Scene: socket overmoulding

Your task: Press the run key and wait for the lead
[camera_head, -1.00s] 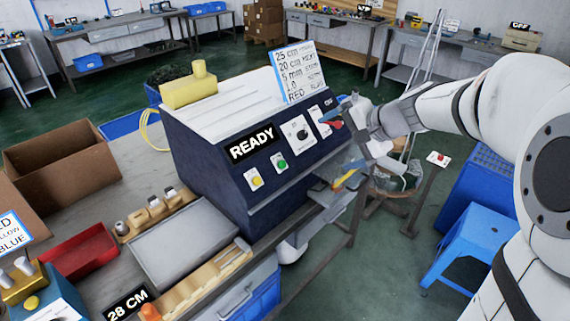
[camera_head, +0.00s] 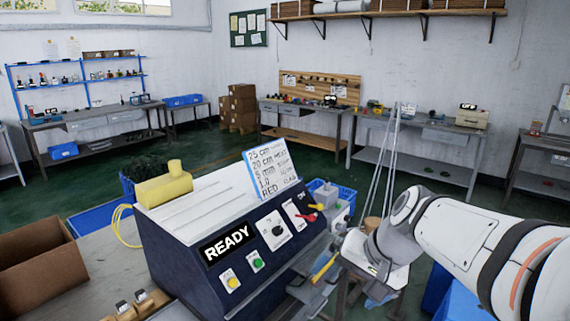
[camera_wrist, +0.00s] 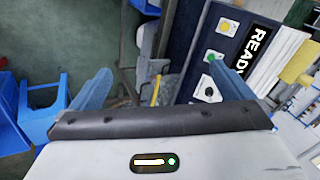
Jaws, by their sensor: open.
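The dark blue machine (camera_head: 165,262) has a sign reading READY (camera_head: 226,244). Below the sign are a green key (camera_head: 256,262) and a yellow key (camera_head: 232,284). The wrist view also shows the green key (camera_wrist: 211,57) and the yellow key (camera_wrist: 225,27), to the right of centre. A selector dial (camera_head: 276,230) and a red lever (camera_head: 306,217) sit further right on the panel. My gripper (camera_wrist: 158,70) is open with nothing between its blue fingers.
A yellow-handled part (camera_head: 325,267) sticks out at the machine's right end, near my gripper. A handwritten card (camera_head: 270,170) stands on top of the machine. A cardboard box (camera_head: 40,268) is at left. A blue stool (camera_wrist: 40,118) stands on the floor.

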